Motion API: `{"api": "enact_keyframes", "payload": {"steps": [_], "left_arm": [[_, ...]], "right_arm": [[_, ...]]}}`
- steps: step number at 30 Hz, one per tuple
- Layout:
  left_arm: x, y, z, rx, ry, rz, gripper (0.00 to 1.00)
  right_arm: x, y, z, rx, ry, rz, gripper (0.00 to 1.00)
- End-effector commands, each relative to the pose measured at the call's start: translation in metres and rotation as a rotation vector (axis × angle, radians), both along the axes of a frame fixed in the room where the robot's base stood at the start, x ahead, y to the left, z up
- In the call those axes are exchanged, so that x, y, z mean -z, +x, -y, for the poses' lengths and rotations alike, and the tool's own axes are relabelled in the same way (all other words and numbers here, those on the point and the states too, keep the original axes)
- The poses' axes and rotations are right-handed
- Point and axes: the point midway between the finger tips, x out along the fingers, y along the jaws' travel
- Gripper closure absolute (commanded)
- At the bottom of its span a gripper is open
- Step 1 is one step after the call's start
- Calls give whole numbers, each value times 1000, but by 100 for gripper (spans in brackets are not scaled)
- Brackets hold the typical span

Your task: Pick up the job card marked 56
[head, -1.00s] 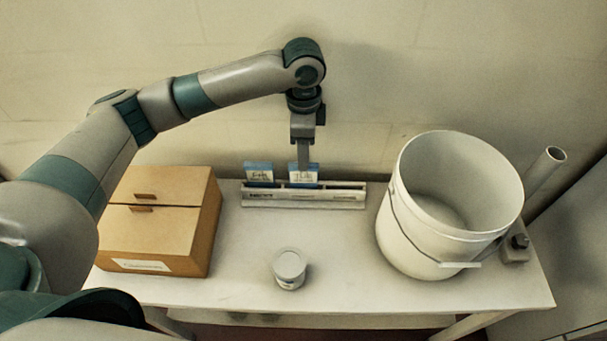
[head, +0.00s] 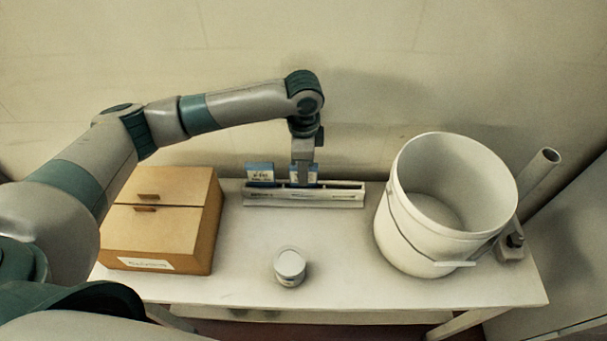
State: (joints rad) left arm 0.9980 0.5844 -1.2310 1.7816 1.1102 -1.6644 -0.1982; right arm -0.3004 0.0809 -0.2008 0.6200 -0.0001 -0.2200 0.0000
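Two blue-topped cards with white faces stand upright in a pale rack (head: 320,199) at the back of the table. The left card (head: 260,174) is clear of my arm. The right card (head: 311,174) is partly covered by my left gripper (head: 303,178), which points down at it. The print on both cards is too small to read, so I cannot tell which is marked 56. The fingertips overlap the right card, and I cannot tell whether they are closed on it. My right gripper is not in view.
A brown cardboard box (head: 165,222) stands at the left of the table (head: 345,270). A small lidded jar (head: 290,266) stands near the front middle. A large white bucket (head: 410,232) stands at the right, beside a grey tube (head: 536,180). The table between jar and bucket is clear.

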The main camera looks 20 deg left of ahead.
Motion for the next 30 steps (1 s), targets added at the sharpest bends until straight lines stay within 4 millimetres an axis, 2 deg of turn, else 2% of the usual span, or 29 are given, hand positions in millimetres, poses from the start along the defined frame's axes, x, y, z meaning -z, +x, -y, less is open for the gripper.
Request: {"api": "enact_keyframes", "payload": {"steps": [13,16,17,30], "left_arm": [[0,0,0,0,0,1,73],[0,0,0,0,-1,1,97],[0,0,0,0,-1,1,100],[-3,1,0,0,-1,1,100]], "right_arm": [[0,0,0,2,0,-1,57],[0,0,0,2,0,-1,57],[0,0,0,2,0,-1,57],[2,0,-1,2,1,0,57]]}}
